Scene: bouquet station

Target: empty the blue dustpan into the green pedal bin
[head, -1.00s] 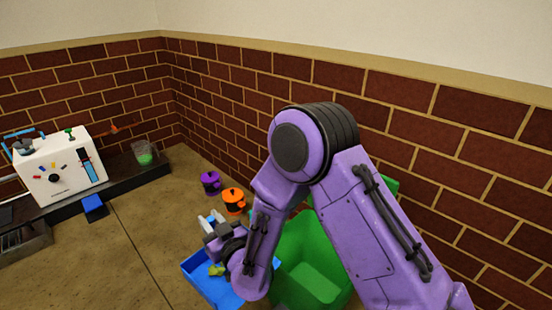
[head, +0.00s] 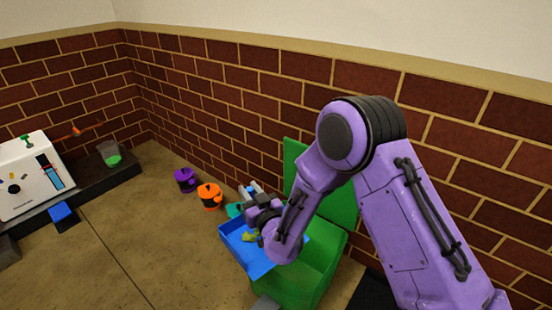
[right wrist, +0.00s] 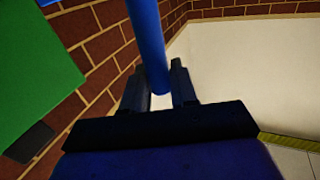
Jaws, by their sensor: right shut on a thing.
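The blue dustpan (head: 238,252) is in the head view, with a small yellow-green scrap (head: 249,237) in it. It looks roughly level. The green pedal bin (head: 325,265) stands just right of it with its green lid (head: 293,160) raised. The dustpan overlaps the bin's left side in the picture; I cannot tell its height above the rim. My right gripper (head: 262,205) is shut on the dustpan's handle, which shows as a blue rod (right wrist: 147,40) between the fingers in the right wrist view. My right forearm hides part of the pan and bin. My left gripper is not in view.
An orange pot (head: 210,197) and a purple pot (head: 186,180) stand on the floor left of the bin. A brick wall (head: 440,130) runs behind. A white machine (head: 30,175) and a glass with green contents (head: 110,155) are at the left. The floor at lower left is open.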

